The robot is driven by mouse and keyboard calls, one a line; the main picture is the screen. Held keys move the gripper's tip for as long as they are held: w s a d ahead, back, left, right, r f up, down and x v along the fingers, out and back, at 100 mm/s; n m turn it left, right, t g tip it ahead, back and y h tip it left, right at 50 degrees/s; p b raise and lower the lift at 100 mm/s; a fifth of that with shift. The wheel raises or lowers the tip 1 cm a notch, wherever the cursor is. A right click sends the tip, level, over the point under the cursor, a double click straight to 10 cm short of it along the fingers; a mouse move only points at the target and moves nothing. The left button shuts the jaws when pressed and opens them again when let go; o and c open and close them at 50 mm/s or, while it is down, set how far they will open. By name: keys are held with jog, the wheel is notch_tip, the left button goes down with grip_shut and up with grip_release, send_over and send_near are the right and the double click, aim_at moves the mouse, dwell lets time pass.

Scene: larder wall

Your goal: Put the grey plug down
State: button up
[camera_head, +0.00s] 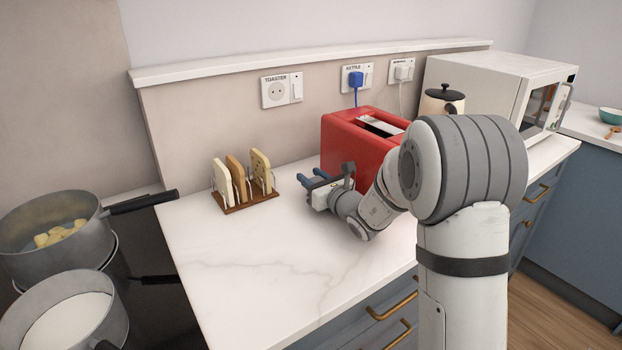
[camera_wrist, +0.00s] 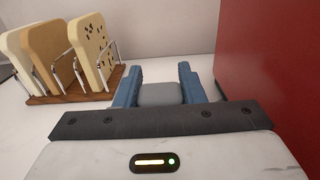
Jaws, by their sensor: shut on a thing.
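My gripper (camera_head: 309,178) is low over the white worktop (camera_head: 230,275), between the toast rack and the red toaster. In the wrist view its two blue fingers (camera_wrist: 159,88) are shut on the grey plug (camera_wrist: 160,94), which sits between them. Only the plug's grey top shows, and the gripper body hides the rest. I cannot tell whether the plug touches the worktop. In the head view the plug cannot be made out. The toaster socket (camera_head: 277,91) on the wall is empty.
The red toaster (camera_head: 350,140) stands close on the right. The wooden toast rack (camera_head: 250,200) with bread slices is on the left. A blue plug (camera_head: 355,79) and a white plug (camera_head: 402,72) sit in the other sockets. Pots (camera_head: 60,225) stand at far left. The front worktop is clear.

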jog(key=shift+f+b, duration=0.35)
jog(key=shift+b, duration=0.1)
jog(key=shift+f+b, duration=0.3)
jog(key=shift+b, duration=0.1)
